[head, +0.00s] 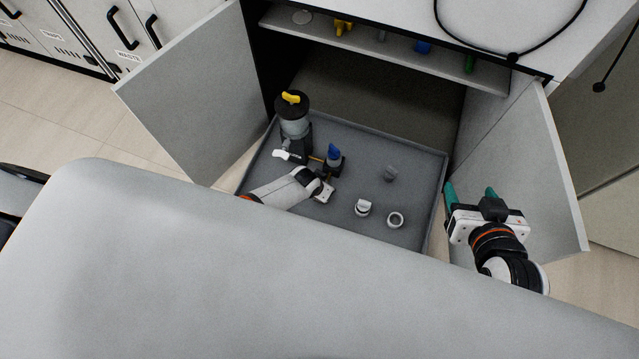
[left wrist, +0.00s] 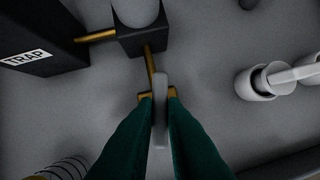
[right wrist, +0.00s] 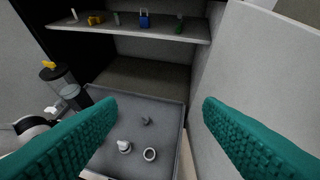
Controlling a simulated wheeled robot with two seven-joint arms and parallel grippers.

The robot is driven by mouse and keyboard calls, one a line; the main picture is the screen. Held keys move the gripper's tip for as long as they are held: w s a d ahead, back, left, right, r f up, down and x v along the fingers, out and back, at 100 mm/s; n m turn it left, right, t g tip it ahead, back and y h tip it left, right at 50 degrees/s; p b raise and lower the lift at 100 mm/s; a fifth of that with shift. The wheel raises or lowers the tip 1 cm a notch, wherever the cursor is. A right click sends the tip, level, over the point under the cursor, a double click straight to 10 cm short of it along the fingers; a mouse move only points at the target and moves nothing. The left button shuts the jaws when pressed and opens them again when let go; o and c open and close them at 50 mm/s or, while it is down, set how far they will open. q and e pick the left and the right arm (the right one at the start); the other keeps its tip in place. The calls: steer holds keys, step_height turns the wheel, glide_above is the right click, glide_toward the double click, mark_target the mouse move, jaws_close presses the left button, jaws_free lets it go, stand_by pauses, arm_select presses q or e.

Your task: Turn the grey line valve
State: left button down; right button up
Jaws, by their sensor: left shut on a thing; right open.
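The grey line valve's flat grey handle (left wrist: 161,105) shows in the left wrist view, on a brass line running from a dark block (left wrist: 143,38). The green fingers of my left gripper (left wrist: 160,100) are shut on this handle from both sides. In the head view my left gripper (head: 328,180) is low over the grey tray, just in front of a blue-topped fitting (head: 334,154), and hides the valve itself. My right gripper (head: 470,191) is open and empty near the right cabinet door; its spread fingers also show in the right wrist view (right wrist: 160,108).
A vessel with a yellow top handle (head: 292,98) stands at the tray's back left. Loose grey and white fittings (head: 363,207) lie on the tray (head: 420,165) to the right. Both cabinet doors (head: 200,95) are open; a shelf (head: 390,52) with small parts is above.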

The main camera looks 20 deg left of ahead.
arm_select(q)
steer(key=shift+n+y, duration=0.3)
steer(key=shift+n, duration=0.5)
arm_select(e)
steer(key=shift+s+d+f+g+h, duration=0.15)
steer(key=shift+s+d+f+g, duration=0.05)
steer(key=shift+s+f+g, duration=0.3)
steer(key=shift+s+d+f+g+h, duration=0.2)
steer(key=shift+s+f+g, duration=0.2)
steer(key=shift+s+g, duration=0.15)
arm_select(q)
steer(key=c, duration=1.5)
jaws_free()
steer(key=shift+r+p, duration=0.1)
steer(key=shift+p, duration=0.2)
